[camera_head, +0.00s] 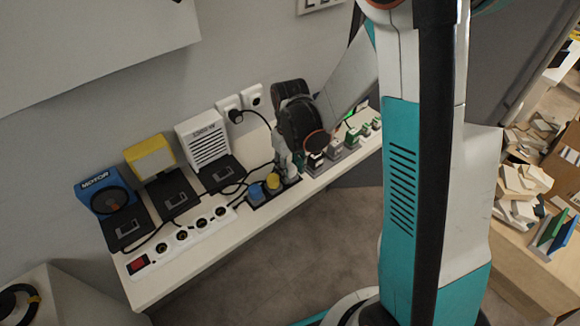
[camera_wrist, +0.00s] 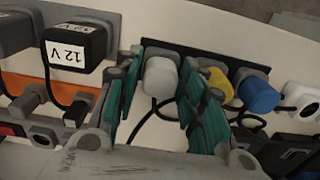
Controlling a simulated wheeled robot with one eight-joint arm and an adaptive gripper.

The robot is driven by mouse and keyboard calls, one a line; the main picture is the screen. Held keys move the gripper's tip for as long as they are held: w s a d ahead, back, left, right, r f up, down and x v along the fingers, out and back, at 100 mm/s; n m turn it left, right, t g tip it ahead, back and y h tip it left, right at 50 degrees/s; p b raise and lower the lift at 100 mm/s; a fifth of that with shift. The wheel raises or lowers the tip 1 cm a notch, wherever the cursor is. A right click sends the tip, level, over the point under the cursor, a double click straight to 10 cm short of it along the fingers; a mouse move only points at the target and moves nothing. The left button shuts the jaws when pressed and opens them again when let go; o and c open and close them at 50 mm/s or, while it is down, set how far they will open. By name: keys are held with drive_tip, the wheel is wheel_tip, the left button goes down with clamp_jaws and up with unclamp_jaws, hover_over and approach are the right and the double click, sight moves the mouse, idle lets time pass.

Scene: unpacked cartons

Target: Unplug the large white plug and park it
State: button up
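The white plug (camera_wrist: 161,76) stands in a black holder strip (camera_wrist: 225,58), in a row with a yellow plug (camera_wrist: 220,84) and a blue plug (camera_wrist: 258,92). My gripper (camera_wrist: 161,85) has its teal finger pads close on either side of the white plug, with no clear gap at the tips. A dark cord hangs from the white plug. In the head view my gripper (camera_head: 289,168) reaches down to the far end of the holder, beside the yellow plug (camera_head: 273,181) and the blue plug (camera_head: 255,192). There the white plug is mostly hidden by my gripper.
A white power strip (camera_head: 165,254) with a red switch lies along the bench front. Black adapters (camera_wrist: 78,45) marked 12 V sit close beside my gripper. Wall sockets (camera_head: 228,104), devices and loose cords lie behind. The floor in front of the bench (camera_head: 290,240) is clear.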

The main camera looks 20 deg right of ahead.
sight(290, 167)
idle(0.3)
wheel_tip(290, 167, up, 12)
idle(0.6)
idle(1.5)
